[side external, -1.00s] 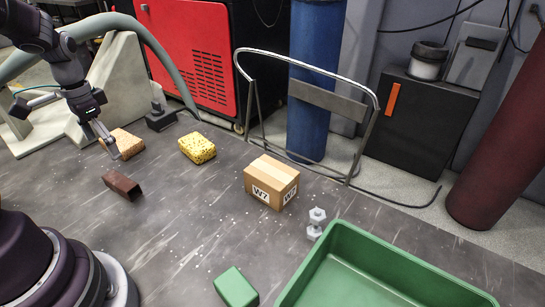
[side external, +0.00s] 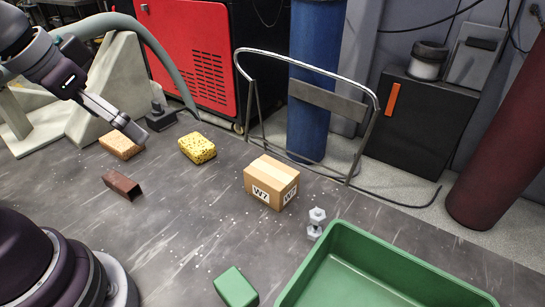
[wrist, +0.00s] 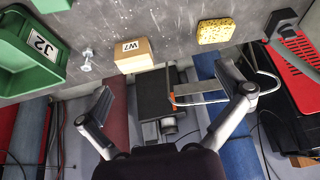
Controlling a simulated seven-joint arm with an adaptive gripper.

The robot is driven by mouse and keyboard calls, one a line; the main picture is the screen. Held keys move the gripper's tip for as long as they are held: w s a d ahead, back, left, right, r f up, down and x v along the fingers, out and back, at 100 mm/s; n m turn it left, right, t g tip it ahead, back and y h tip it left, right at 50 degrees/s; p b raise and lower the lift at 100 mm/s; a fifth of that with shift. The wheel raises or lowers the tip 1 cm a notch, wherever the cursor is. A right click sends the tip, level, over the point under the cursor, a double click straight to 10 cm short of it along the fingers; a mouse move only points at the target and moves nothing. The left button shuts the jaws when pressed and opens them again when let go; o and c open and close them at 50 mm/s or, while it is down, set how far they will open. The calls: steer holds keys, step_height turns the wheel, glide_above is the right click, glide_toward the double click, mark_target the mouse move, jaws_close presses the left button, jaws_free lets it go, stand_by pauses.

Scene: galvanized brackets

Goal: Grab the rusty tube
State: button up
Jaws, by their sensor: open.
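The rusty tube (side external: 122,185) is a short brown square tube lying on the grey table at the left in the side view, its open end facing lower right. It does not show in the wrist view. My gripper (side external: 138,132) is above the table, up and slightly right of the tube and apart from it, near the orange sponge-like block. In the wrist view my gripper (wrist: 168,112) has its two fingers spread wide with nothing between them. The wrist camera looks across the table toward the back of the room.
An orange block (side external: 121,146) and a yellow sponge (side external: 197,149) lie behind the tube. A cardboard box (side external: 271,182), a grey bolt-like piece (side external: 316,223), a green block (side external: 236,288) and a green bin (side external: 340,232) stand to the right. The table between tube and box is clear.

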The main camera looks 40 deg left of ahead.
steer(key=shift+s+d+f, duration=0.2)
steer(key=shift+s+d, duration=0.15)
steer(key=shift+d, duration=0.15)
steer(key=c, duration=0.7)
steer(key=shift+w+a, duration=0.1)
steer(key=m+g, duration=0.5)
steer(key=m, duration=1.1)
glide_above(119, 180)
step_height(119, 180, down, 9)
steer(key=f, duration=0.1)
steer(key=a+f, duration=0.1)
steer(key=shift+a+f+m, duration=0.1)
steer(key=shift+f+m, duration=0.25)
steer(key=shift+m, duration=0.05)
steer(key=f, duration=0.6)
steer(key=d+f, duration=0.1)
steer(key=f, duration=0.2)
